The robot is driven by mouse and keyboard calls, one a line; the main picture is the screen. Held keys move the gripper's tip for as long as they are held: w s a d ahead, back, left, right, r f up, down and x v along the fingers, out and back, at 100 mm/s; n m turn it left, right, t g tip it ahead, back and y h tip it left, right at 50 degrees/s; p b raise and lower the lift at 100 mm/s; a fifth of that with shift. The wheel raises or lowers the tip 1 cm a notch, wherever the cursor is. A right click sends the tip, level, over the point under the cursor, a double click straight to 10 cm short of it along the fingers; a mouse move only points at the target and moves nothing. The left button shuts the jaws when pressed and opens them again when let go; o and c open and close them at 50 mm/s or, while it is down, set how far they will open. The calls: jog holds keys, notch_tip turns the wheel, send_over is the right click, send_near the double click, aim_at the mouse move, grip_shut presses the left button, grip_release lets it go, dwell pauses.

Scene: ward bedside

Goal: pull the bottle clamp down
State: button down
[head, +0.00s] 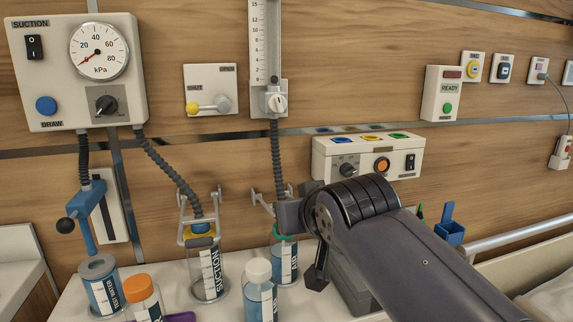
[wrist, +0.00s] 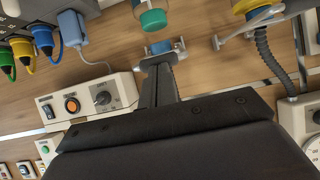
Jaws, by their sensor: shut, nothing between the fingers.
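Two bottles with metal wire clamps stand near the wall. The left one has a yellow cap (head: 200,230), with its clamp (head: 182,212) standing up around the hose. The right one has a teal collar (head: 285,238); its clamp (head: 262,200) is raised beside a hose and partly hidden by my arm. The wrist view looks upside down and shows the teal cap (wrist: 152,19) and a clamp (wrist: 235,38) by the yellow cap (wrist: 250,6). My gripper (head: 317,282) is shut and empty, pointing down right of the teal-collared bottle; its tip (wrist: 163,50) appears apart from both clamps.
A white-capped bottle (head: 259,289) and an orange-capped bottle (head: 140,290) stand in front. A control box (head: 330,150) is on the wall behind my arm. The suction unit (head: 20,80) hangs at upper left. A bed rail (head: 520,236) is at right.

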jog(key=shift+t, duration=0.6)
jog(key=shift+s+d+f+b, duration=0.1)
jog(key=shift+s+f+b, duration=0.1)
jog(key=shift+f+b, duration=1.2)
jog(key=shift+s+d+f+b, duration=0.1)
jog(key=shift+s+f+b, duration=0.1)
jog(key=shift+f+b, duration=1.1)
jog(key=shift+r, duration=0.1)
jog(key=shift+r, duration=0.1)
